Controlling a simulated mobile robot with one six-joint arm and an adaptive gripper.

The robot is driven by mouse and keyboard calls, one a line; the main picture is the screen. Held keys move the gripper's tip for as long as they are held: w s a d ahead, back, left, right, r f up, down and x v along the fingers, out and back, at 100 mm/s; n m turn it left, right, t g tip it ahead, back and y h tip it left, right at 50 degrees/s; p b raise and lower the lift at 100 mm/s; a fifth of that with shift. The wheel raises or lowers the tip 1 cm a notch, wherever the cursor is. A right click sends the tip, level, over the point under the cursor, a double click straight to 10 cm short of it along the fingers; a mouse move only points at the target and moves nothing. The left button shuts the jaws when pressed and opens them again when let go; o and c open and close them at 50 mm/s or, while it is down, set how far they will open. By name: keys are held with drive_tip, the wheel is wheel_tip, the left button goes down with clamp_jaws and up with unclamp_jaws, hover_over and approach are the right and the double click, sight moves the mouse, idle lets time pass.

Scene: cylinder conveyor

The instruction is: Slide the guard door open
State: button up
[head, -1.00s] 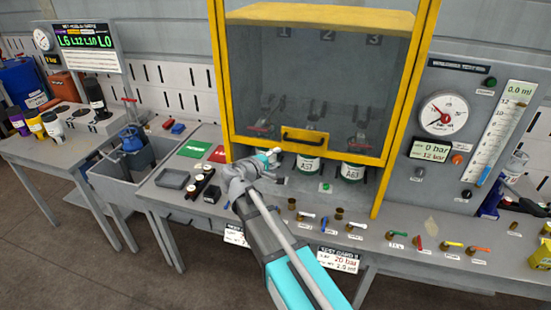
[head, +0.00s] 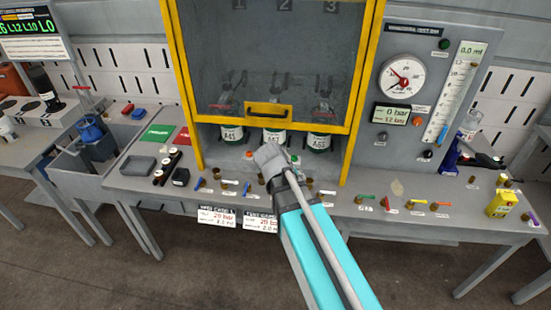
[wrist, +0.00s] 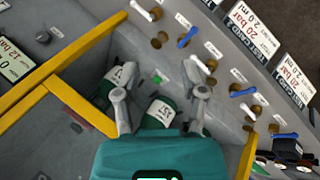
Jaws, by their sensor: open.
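The guard door (head: 270,60) is a clear panel in a yellow frame, with a dark-gripped yellow handle (head: 268,110) on its lower bar. Its lower edge hangs above the bench, with a gap below. Several dark green cylinders stand behind it, their labelled lower parts showing in the gap. My gripper (head: 266,155) is just below the handle, in front of the gap, apart from the handle. In the wrist view my gripper (wrist: 158,95) has its two fingers spread and empty, with a green cylinder (wrist: 160,112) behind them. The handle is not visible in the wrist view.
Yellow posts flank the door, one at the right (head: 362,95). Several small coloured valves line the bench front. A gauge panel (head: 420,90) stands at the right, a sink (head: 85,165) at the left. A green button (wrist: 158,78) sits on the bench.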

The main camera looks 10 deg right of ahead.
drive_tip(key=s+d+f+m+g+y, duration=0.1)
drive_tip(key=s+f+m+g+y, duration=0.2)
drive_tip(key=s, duration=0.6)
drive_tip(key=shift+d+m+y, duration=0.3)
drive_tip(key=shift+d+y, duration=0.1)
drive_tip(key=shift+y, duration=0.9)
drive_tip(key=shift+s, duration=0.1)
